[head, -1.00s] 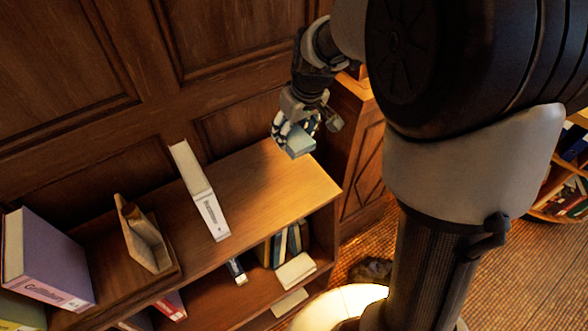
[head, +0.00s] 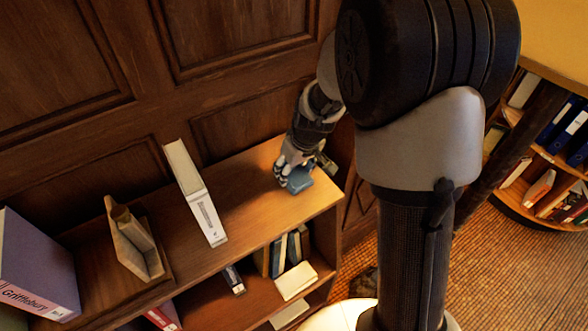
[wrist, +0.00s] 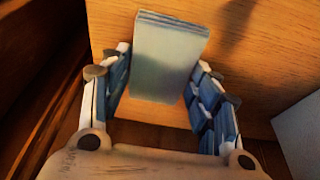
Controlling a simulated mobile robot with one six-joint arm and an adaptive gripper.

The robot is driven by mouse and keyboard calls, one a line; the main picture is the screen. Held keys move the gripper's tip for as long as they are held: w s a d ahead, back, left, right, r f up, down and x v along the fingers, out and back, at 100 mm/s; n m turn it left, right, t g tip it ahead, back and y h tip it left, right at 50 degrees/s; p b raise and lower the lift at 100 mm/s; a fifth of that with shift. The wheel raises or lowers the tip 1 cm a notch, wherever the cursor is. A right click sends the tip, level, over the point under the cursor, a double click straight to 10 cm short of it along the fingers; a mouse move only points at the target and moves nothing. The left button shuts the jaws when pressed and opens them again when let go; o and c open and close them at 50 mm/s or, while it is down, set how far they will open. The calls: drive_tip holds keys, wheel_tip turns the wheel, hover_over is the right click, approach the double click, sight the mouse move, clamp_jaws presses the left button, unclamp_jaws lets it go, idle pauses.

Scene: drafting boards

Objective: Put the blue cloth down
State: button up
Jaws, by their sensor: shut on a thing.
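The blue cloth (head: 299,181) is a small folded light-blue block, held at the end of my gripper (head: 289,172) over the right end of the wooden shelf top (head: 252,196). In the wrist view the cloth (wrist: 167,58) shows its stacked folds between the two fingers of my gripper (wrist: 165,85), which is shut on it. The cloth is very low over the wood. I cannot tell whether it touches the surface.
A white book (head: 200,205) stands on the shelf top left of my gripper. Further left are a brown bookend (head: 132,240) and a purple book (head: 35,265). Wood between the white book and the cloth is clear. A panelled wall (head: 235,40) rises behind.

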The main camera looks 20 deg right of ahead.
drive_tip(key=shift+f, duration=0.1)
drive_tip(key=o, duration=0.9)
drive_tip(key=shift+o, duration=0.2)
drive_tip(key=s+r+m+p, duration=0.1)
drive_tip(key=s+r+p, duration=0.1)
drive_tip(key=s+r, duration=0.65)
drive_tip(key=s+r+p, duration=0.2)
drive_tip(key=s+r, duration=0.3)
drive_tip(key=r, duration=0.6)
drive_tip(key=s+r+m+t+h, duration=0.1)
drive_tip(key=s+r+m, duration=0.1)
drive_tip(key=s, duration=1.2)
drive_tip(key=shift+r+m, duration=0.25)
drive_tip(key=shift+m, duration=0.05)
drive_tip(key=shift+o, duration=0.3)
drive_tip(key=shift+w, duration=0.1)
